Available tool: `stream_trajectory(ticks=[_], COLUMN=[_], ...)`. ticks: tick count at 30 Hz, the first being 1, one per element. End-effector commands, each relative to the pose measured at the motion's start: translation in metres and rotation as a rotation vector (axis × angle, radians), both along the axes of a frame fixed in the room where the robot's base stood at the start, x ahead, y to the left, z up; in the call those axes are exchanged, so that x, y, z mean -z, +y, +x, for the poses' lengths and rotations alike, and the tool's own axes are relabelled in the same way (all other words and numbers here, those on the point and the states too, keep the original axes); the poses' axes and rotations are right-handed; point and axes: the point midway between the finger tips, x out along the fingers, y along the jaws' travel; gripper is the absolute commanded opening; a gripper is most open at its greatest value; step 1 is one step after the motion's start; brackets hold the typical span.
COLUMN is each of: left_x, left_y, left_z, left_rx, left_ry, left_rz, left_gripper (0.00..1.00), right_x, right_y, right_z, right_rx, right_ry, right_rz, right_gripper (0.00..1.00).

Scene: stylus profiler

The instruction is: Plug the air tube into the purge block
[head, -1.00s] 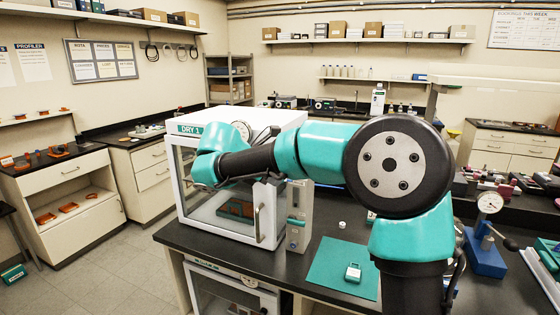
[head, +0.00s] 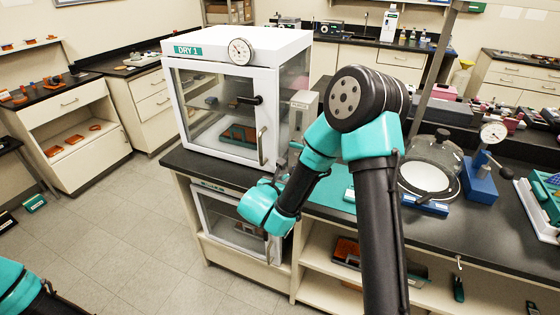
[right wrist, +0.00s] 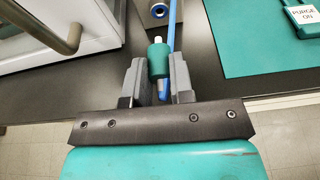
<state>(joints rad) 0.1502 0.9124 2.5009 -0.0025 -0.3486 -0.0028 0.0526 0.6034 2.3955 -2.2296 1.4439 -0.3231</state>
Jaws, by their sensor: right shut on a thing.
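My right gripper (right wrist: 158,66) is shut on a green plug (right wrist: 157,57) with a pale tip, the end of the air tube. The tip points up the picture toward a round port on the grey purge block (right wrist: 158,11), with a gap between them. A blue tube (right wrist: 171,28) runs close along the plug's right side. In the head view the purge block (head: 304,113) stands on the bench at the right of the dry cabinet. There my right gripper (head: 282,173) is small, low in front of the block. My left gripper is out of view; only part of that arm shows.
The dry cabinet (head: 241,95) with its door handle (right wrist: 66,26) is close on the left. A glass bell jar (head: 431,165) and blue gauge stand (head: 479,180) are farther right.

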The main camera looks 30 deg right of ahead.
Motion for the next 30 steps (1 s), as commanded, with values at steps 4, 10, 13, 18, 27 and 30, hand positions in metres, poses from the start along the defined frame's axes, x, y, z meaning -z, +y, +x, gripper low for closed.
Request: stream_trajectory(ticks=[4, 10, 13, 18, 27, 30], left_x=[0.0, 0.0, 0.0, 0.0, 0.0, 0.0], left_y=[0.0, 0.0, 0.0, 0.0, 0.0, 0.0], left_z=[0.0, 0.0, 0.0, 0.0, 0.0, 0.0], left_rx=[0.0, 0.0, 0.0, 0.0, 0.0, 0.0], left_ry=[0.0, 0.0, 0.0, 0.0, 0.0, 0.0], left_rz=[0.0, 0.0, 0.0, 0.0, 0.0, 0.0], left_gripper=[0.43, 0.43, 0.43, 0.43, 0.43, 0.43], right_x=[0.016, 0.017, 0.017, 0.017, 0.017, 0.017], right_y=[0.0, 0.001, 0.001, 0.001, -0.014, -0.021], right_z=[-0.005, -0.006, -0.006, -0.006, 0.005, 0.011], right_rx=[-0.022, -0.027, -0.026, -0.027, -0.024, -0.025], right_ry=[-0.01, -0.016, -0.014, -0.012, -0.012, -0.013], right_rz=[-0.014, -0.017, -0.017, -0.013, -0.013, -0.014], right_gripper=[0.0, 0.0, 0.0, 0.0, 0.0, 0.0])
